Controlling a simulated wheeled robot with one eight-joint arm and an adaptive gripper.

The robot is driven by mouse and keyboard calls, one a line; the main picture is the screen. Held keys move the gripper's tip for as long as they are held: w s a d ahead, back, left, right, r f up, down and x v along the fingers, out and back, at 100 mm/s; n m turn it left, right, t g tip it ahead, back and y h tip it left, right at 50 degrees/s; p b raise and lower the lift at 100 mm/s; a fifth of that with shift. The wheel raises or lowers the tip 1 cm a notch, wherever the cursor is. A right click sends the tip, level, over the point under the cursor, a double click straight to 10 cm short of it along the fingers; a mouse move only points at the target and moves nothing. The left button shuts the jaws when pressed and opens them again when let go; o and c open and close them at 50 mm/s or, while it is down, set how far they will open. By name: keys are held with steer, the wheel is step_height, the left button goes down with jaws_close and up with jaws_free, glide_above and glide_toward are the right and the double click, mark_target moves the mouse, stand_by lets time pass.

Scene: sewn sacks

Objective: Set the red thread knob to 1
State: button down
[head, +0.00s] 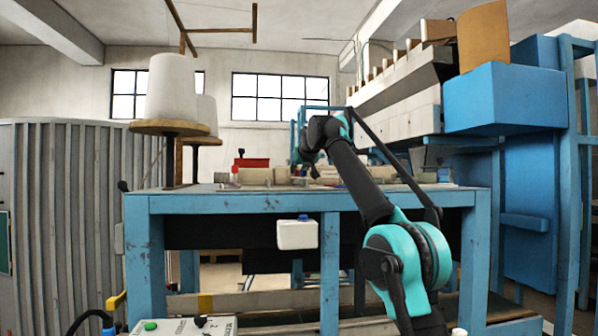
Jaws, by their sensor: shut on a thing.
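My gripper (315,171) is small and dark in the head view, at the end of my teal and black arm. It points down low over the blue worktable (230,202), among pale rolled sacks or machine parts (258,176). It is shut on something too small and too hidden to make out. I cannot pick out the red thread knob for certain. A small red and clear piece (234,172) is left of my gripper. Any number or pointer on a dial is unreadable from here.
White thread cones (170,88) stand on round wooden plates at the table's left. A red box (252,162) lies behind the pale parts. A white container (297,234) hangs at the table's front. A control box with a green button (151,325) is at bottom left. Blue machinery (505,97) fills the right.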

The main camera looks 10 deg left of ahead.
steer(key=c, duration=1.3)
jaws_free()
steer(key=shift+c, duration=0.2)
steer(key=v, duration=1.2)
